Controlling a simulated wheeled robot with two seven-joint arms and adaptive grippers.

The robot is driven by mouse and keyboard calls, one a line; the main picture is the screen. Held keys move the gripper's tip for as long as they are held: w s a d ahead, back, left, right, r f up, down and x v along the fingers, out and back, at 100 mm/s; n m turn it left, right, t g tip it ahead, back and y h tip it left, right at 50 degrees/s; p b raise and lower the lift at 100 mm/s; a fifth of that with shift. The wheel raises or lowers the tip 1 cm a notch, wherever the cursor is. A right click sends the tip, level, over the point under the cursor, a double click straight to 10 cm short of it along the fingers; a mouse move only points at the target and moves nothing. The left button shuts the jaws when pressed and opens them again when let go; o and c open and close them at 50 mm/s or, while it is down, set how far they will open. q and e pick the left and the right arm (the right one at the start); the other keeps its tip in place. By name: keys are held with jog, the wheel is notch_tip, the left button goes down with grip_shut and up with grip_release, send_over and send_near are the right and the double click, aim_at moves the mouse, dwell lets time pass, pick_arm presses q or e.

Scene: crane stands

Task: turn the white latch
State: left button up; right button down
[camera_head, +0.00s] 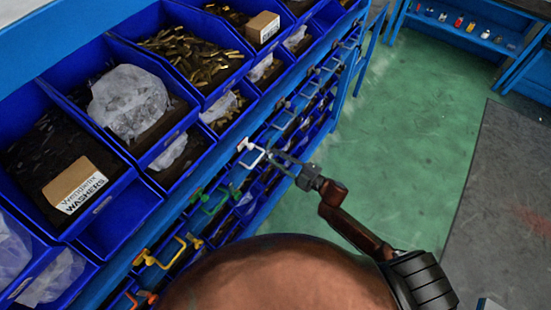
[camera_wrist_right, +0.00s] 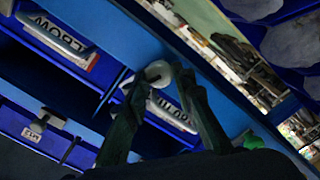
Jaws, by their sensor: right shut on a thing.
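The white latch (camera_head: 250,151) is a small bent handle on the blue rail along the front of the bin rack, near the middle of the head view. In the right wrist view, a pale round end of the latch (camera_wrist_right: 158,73) sits between my fingertips. My right gripper (camera_head: 272,157) reaches it from the right and is shut on it; its two dark fingers also show in the right wrist view (camera_wrist_right: 160,92). The fingers partly hide the latch. My left gripper is not in view.
Other latches line the rail: yellow (camera_head: 168,252), green (camera_head: 212,202) and several grey-blue ones farther back. Blue bins above hold brass parts (camera_head: 190,55), bagged pieces and a washers box (camera_head: 75,186). Green floor (camera_head: 415,140) lies open to the right.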

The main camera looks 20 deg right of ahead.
jog(key=shift+s+a+f+n+b, duration=0.1)
jog(key=shift+n+b, duration=0.15)
jog(key=shift+n, duration=0.65)
jog(key=shift+s+f+n+b, duration=0.1)
jog(key=shift+n+b, duration=0.1)
jog(key=shift+n, duration=0.7)
jog(key=c, duration=1.7)
grip_release()
jog(key=shift+r, duration=0.1)
jog(key=shift+c, duration=0.2)
jog(key=shift+o, duration=0.6)
jog(key=shift+w, duration=0.1)
jog(key=v, duration=1.2)
